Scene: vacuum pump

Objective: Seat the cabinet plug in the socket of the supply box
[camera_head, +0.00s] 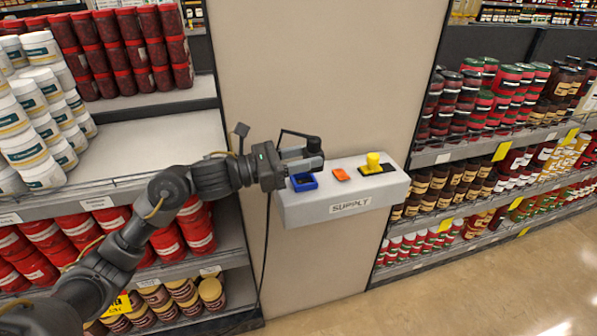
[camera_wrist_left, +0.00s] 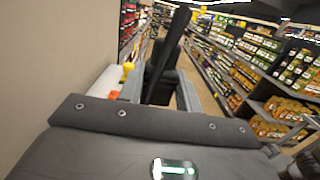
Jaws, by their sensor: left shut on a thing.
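The white supply box (camera_head: 350,208), marked SUPPLY, sits against the beige panel. On its top is a blue-rimmed socket (camera_head: 304,182) with a dark inside. My left gripper (camera_head: 312,155) comes in from the left, just above and behind the socket. It is shut on the dark cabinet plug (camera_head: 313,144), which sits between the fingers and looks apart from the socket. In the left wrist view, the dark plug (camera_wrist_left: 160,86) shows between the two grey fingers; its lower end is hidden. My right gripper is not in view.
An orange switch (camera_head: 341,174) and a yellow knob (camera_head: 373,162) on a black plate stand right of the socket. A thin black cable (camera_head: 264,250) hangs down the beige panel (camera_head: 340,70). Stocked shelves flank the panel on both sides.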

